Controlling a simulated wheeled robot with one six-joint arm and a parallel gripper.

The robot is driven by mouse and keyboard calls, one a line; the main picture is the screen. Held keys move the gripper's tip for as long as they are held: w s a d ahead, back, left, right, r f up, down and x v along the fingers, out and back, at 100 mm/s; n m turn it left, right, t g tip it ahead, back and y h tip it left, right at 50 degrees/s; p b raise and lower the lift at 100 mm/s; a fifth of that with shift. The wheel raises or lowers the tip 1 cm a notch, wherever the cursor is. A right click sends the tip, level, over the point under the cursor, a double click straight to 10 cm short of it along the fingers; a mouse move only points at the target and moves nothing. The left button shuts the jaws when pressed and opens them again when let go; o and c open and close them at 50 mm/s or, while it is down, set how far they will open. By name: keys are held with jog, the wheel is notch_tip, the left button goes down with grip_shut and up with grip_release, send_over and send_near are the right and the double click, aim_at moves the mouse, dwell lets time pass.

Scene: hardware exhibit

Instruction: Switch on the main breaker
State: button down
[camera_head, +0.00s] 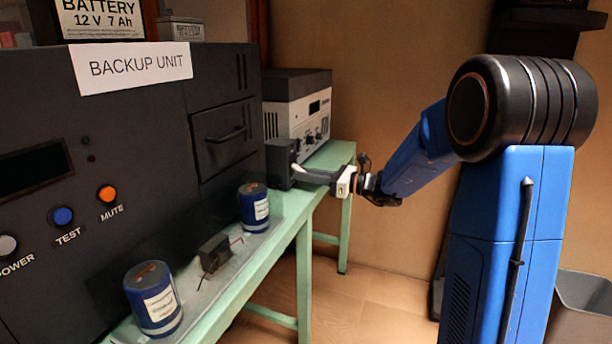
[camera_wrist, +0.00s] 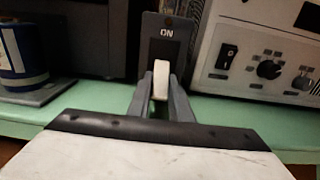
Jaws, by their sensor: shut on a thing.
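The main breaker (camera_head: 278,163) is a dark box on the green bench between the backup unit and a grey instrument. In the wrist view its dark faceplate (camera_wrist: 168,50) reads "ON" above a white lever (camera_wrist: 161,78). My gripper (camera_wrist: 160,92) has its two grey fingers on either side of the lever and is shut on it. In the head view my gripper (camera_head: 301,175) reaches in from the right to the front of the breaker. The lever's lower part and any lower label are hidden behind my gripper.
The backup unit (camera_head: 130,130) stands at the left, with blue capacitors (camera_head: 154,300) (camera_head: 253,208) and a small dark component (camera_head: 215,252) before it. A grey instrument (camera_head: 297,105) stands right behind the breaker. The floor (camera_head: 375,290) in front of the bench is clear.

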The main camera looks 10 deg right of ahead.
aim_at(298, 168)
jog(key=shift+r, duration=0.1)
jog(key=shift+s+d+r+g+h, duration=0.1)
jog(key=shift+d+r+g+h, duration=0.1)
jog(key=shift+r+g+h, duration=0.6)
jog(key=h, duration=0.1)
jog(key=r+g+h, duration=0.1)
jog(key=shift+g+h, duration=0.3)
jog(key=shift+h, duration=0.1)
jog(key=shift+r+g+h, duration=0.7)
jog(key=shift+g+h, duration=0.2)
jog(key=shift+h, duration=0.3)
jog(key=shift+w+a+r+g+h, duration=0.15)
jog(key=shift+r+g+h, duration=0.3)
jog(key=shift+h, duration=0.3)
jog(key=shift+w+a+r+g+h, duration=0.15)
jog(key=shift+r+g+h, duration=0.15)
jog(key=shift+g+h, duration=0.35)
